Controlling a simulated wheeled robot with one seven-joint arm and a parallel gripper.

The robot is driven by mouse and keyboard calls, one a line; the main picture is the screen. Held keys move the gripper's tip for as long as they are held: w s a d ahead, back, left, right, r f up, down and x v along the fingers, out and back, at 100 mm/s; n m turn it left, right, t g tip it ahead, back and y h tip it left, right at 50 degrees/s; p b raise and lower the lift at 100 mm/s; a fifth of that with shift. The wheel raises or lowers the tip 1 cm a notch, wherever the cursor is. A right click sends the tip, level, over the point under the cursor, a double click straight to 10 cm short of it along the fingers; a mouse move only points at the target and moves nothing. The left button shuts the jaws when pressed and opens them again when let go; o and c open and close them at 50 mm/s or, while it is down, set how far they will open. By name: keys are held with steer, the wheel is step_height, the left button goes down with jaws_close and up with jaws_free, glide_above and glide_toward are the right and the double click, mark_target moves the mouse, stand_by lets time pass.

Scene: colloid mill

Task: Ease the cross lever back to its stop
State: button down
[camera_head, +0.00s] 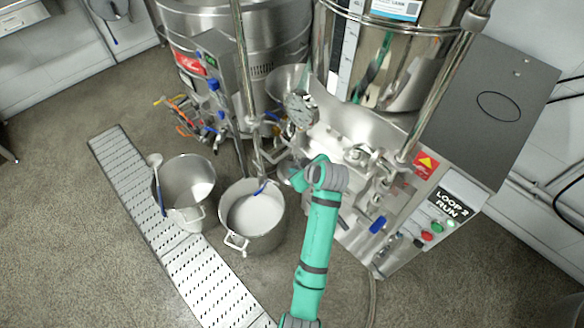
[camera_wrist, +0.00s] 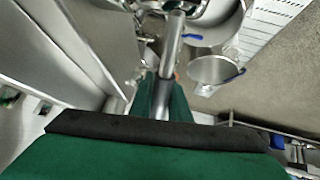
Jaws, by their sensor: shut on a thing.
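My gripper (camera_wrist: 160,100) shows in the wrist view as dark green fingers closed at a straight metal bar (camera_wrist: 170,48). I take this bar to be the cross lever, and its far end runs up toward the top of the picture. In the head view my arm reaches up from the bottom to the steel mill (camera_head: 340,135). There my gripper is at the mill's front, mostly hidden by my wrist, and I cannot make out the lever or its stop.
A steel pot (camera_head: 265,238) with white contents stands left of my arm, and another pot (camera_head: 185,215) with a ladle stands beyond it. A grey panel with buttons (camera_head: 432,228) is on the right.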

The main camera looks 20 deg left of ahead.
steer(key=shift+a+f, duration=0.1)
steer(key=shift+f, duration=0.05)
steer(key=c, duration=1.7)
jaws_free()
steer(key=shift+o, duration=0.2)
steer(key=shift+w, duration=0.1)
